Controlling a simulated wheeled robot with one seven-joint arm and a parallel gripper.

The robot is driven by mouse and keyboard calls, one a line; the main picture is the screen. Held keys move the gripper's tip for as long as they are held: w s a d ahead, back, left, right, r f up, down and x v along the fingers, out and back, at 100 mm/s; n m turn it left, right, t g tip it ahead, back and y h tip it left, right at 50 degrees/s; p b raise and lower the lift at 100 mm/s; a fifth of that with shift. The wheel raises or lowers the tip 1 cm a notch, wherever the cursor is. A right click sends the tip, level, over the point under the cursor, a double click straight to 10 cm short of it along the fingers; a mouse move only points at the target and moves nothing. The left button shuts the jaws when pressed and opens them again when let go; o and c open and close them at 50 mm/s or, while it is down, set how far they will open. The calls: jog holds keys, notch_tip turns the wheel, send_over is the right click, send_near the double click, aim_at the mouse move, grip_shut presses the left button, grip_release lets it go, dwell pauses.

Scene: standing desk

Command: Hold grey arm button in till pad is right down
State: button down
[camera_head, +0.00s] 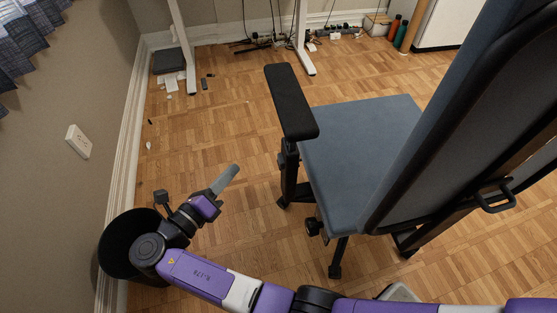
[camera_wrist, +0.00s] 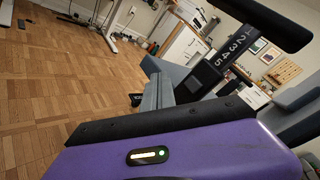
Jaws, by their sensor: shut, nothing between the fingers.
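The office chair's near arm pad (camera_head: 291,101) is long and black, held up on a dark post (camera_head: 289,165) beside the blue-grey seat (camera_head: 357,140). The pad stands clear above the lower part of the post.
A black bin (camera_head: 128,247) stands by the left wall, under my arm. The chair back (camera_head: 455,120) rises at the right. Desk legs (camera_head: 184,45) and cables (camera_head: 262,42) are at the back. The wood floor (camera_head: 215,130) between wall and chair is mostly clear.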

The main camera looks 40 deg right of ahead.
aim_at(281, 161)
jog(key=s+d+p, duration=0.2)
jog(key=s+d, duration=0.1)
jog(key=d, duration=0.4)
jog(key=shift+s+d+p, duration=0.15)
jog(key=shift+d+p, duration=0.2)
jog(key=shift+p, duration=0.05)
jog(key=shift+s+d+r+p, duration=0.1)
jog(key=shift+d+p, duration=0.2)
jog(key=shift+p, duration=0.35)
dwell(1.4)
jog(key=shift+s+d+p, duration=0.3)
jog(key=shift+d+p, duration=0.35)
jog(key=shift+p, duration=0.15)
dwell(2.0)
dwell(0.5)
jog(key=shift+w+a, duration=0.2)
jog(key=shift+a, duration=0.25)
jog(key=shift+w+a, duration=0.2)
jog(key=shift+a, duration=0.25)
jog(key=shift+a, duration=0.1)
